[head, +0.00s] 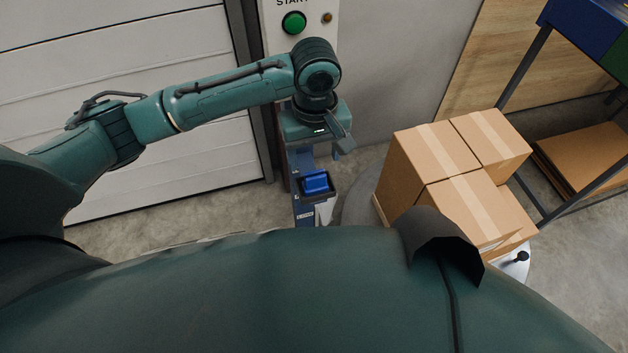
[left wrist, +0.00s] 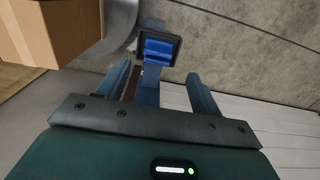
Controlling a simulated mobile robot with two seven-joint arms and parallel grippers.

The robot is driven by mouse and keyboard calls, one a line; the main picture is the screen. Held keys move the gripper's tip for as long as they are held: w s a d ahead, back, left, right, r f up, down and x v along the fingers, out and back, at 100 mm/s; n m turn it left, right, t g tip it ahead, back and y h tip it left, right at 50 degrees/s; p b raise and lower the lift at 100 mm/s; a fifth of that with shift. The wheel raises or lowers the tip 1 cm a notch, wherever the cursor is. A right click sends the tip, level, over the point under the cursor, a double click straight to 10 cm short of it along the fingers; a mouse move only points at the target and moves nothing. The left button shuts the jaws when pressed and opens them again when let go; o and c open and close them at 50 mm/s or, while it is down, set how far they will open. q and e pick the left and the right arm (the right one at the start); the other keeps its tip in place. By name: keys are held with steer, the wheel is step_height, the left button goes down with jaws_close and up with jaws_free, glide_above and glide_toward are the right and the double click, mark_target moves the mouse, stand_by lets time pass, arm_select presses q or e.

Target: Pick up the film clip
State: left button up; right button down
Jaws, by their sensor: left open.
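The film clip (head: 315,182) is a small bright blue block lying in a dark square holder (head: 326,197) on top of a narrow blue post. It also shows in the left wrist view (left wrist: 159,50), ahead of the fingers and roughly centred between them. My left gripper (head: 319,150) is open and empty, above the holder and apart from the clip. In the left wrist view both fingers of the left gripper (left wrist: 158,72) are spread wide. The clip's underside is hidden in the holder. My right gripper is not in view.
Stacked cardboard boxes (head: 435,155) stand just right of the post. Behind it is a panel with a green button (head: 293,23). A white panelled door (head: 120,50) fills the left. A dark-framed rack (head: 525,70) stands at the far right.

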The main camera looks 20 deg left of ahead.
arm_select(q)
steer(key=f, duration=0.5)
steer(key=f+b, duration=0.1)
steer(key=f, duration=0.2)
steer(key=shift+w+f, duration=0.1)
steer(key=shift+w, duration=0.15)
steer(key=c, duration=1.1)
